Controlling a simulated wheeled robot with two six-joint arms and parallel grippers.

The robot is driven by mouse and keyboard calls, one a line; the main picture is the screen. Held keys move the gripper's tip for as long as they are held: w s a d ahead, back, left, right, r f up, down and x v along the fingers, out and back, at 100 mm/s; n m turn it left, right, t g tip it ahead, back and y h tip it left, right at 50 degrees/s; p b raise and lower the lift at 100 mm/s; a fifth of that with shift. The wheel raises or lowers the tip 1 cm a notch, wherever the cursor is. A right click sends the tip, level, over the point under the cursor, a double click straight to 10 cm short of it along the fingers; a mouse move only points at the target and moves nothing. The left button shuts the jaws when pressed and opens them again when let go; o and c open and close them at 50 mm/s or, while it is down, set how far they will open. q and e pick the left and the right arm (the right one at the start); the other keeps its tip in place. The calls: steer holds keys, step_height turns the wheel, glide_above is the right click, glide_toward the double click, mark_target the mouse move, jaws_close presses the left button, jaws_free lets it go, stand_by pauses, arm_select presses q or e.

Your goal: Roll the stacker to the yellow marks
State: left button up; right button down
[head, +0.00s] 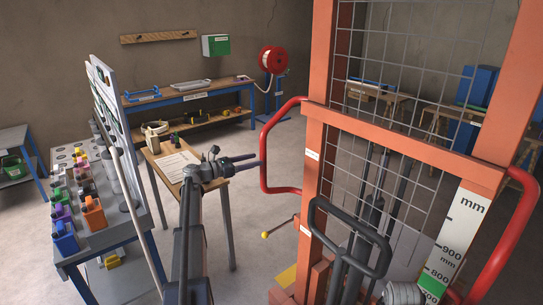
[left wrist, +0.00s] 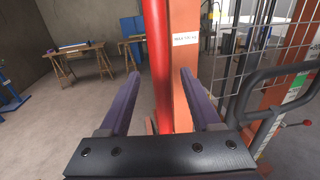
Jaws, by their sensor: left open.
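The stacker is an orange mast frame (head: 400,137) with a wire mesh, standing large at the right of the head view. A red curved handle (head: 265,160) juts from its left side, and another red handle (head: 512,240) from its right. The handle shows as an upright red bar in the left wrist view (left wrist: 158,55). My left gripper (head: 259,162) is open beside the left handle; in the wrist view its purple fingers lie either side of the bar. Contact cannot be told. A yellow patch (head: 287,276) shows on the floor by the stacker's base. My right gripper is not in view.
A blue-legged workbench (head: 190,98) and a red hose reel (head: 272,59) are behind. Trestle tables (head: 385,97) stand beyond the mast. Open floor lies between.

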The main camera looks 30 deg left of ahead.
arm_select(q)
steer(key=x, duration=0.7)
steer(key=shift+w+d, duration=0.2)
steer(key=shift+w, duration=0.1)
jaws_close()
stand_by(1.2)
